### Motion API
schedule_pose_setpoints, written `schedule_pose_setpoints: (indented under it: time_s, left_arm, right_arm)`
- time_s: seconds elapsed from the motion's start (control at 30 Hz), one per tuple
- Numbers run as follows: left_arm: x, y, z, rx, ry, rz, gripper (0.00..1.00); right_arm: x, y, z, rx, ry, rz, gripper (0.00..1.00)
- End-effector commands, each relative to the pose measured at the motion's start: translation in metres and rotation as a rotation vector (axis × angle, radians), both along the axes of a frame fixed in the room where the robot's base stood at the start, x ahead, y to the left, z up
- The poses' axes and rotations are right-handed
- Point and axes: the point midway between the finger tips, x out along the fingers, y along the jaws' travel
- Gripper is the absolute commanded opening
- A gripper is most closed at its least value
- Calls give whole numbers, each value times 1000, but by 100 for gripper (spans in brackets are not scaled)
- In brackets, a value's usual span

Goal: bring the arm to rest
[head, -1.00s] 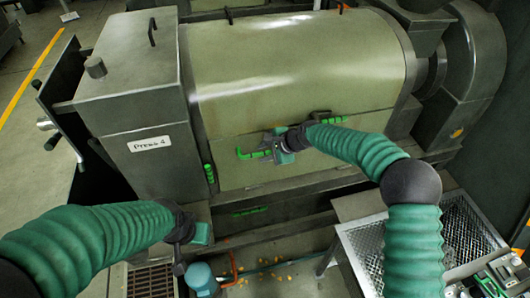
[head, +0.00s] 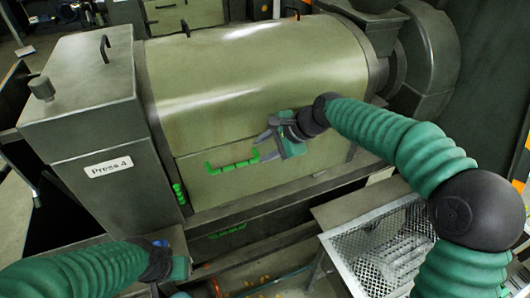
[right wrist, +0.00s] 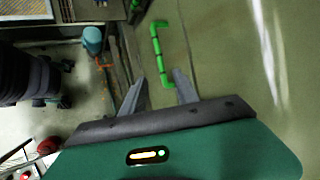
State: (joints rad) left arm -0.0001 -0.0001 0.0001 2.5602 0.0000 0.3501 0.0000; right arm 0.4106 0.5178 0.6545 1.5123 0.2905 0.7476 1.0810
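My right gripper (head: 264,147) is in front of the curved cover of Press 4 (head: 250,90), just right of a green handle (head: 232,165) on the cover's lower panel. In the right wrist view its two grey fingers (right wrist: 159,84) are spread apart. The near end of the green handle (right wrist: 160,55) shows between them in that picture, with no grip on it; I cannot tell whether they touch. My left gripper (head: 180,268) is low at the left, in front of the press base, and its fingers cannot be made out.
A metal mesh tray (head: 385,250) stands at the lower right, below my right arm. The labelled box end (head: 85,110) of the press is at the left. A blue-green rounded object (right wrist: 92,40) is on the floor side in the right wrist view.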

Motion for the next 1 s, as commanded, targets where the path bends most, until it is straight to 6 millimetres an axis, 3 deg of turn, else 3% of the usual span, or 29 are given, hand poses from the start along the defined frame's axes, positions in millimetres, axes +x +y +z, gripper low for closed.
schedule_pose_setpoints:
  time_s: [0.47,0.57,0.67,0.77,0.8,0.9,1.0]
  left_arm:
    - [0,0,-1,0,0,0,36]
    - [0,0,-6,0,0,0,36]
    - [0,0,-24,0,0,0,36]
    - [0,0,-51,0,0,0,36]
    - [0,0,-62,0,0,0,36]
    - [0,0,-86,0,1,0,36]
    - [0,0,-102,0,0,0,36]
  right_arm:
    - [-3,-2,4,1,0,1,36]
    - [-9,-4,-10,-34,-6,24,36]
    - [-33,-14,-56,-168,-35,119,36]
    - [-78,-43,-125,-388,-78,299,36]
    - [-100,-59,-151,-477,-95,387,36]
    - [-158,-99,-205,-665,-129,610,36]
    - [-211,-129,-243,-781,-150,808,36]
